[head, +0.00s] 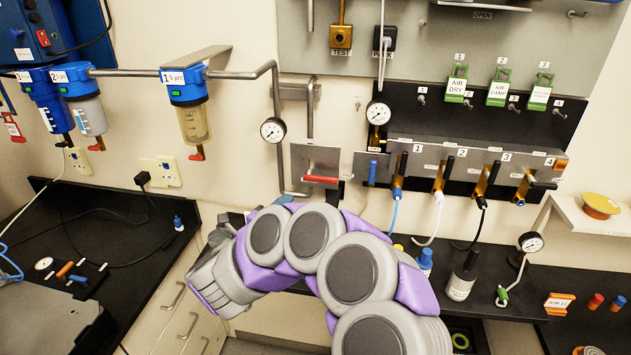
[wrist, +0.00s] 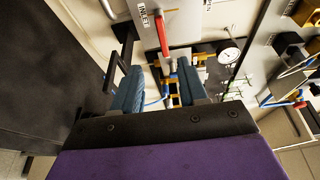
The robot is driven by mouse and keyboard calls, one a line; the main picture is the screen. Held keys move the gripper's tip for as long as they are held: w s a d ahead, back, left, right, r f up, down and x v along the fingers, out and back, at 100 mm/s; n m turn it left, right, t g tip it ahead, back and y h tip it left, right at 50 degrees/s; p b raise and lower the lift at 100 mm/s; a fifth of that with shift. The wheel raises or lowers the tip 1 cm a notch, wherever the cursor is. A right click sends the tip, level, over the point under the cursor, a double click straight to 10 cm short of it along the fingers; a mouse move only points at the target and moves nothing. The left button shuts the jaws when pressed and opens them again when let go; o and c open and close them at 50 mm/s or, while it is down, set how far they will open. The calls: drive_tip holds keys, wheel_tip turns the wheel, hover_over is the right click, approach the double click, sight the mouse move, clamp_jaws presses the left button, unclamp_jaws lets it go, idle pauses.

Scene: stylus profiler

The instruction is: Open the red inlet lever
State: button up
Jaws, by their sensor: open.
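The red inlet lever (head: 320,179) lies level across the lower part of a grey metal plate (head: 314,158) on the wall in the head view. In the wrist view the red lever (wrist: 162,36) shows beyond the fingers, beside a plate lettered INLET (wrist: 150,14). My gripper (wrist: 160,88) is open, with two blue-grey fingers apart and no object held between them. The lever appears ahead of the fingertips, apart from them.
A blue lever (head: 373,172) sits just right of the red one. Pipes and a pressure gauge (head: 273,130) are left of the plate. A row of brass valves (head: 442,172) with hoses stands right. Black counters lie on both sides; bottles (head: 462,277) stand on the right one.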

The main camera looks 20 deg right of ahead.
sight(324, 182)
drive_tip(key=shift+m+g+h, duration=0.3)
drive_tip(key=shift+h, duration=0.2)
drive_tip(key=x, duration=1.1)
drive_tip(key=s+x, duration=0.1)
drive_tip(key=x, duration=0.5)
drive_tip(key=shift+d+f+b, duration=0.15)
drive_tip(key=shift+d+b, duration=0.2)
drive_tip(key=shift+d, duration=0.1)
clamp_jaws()
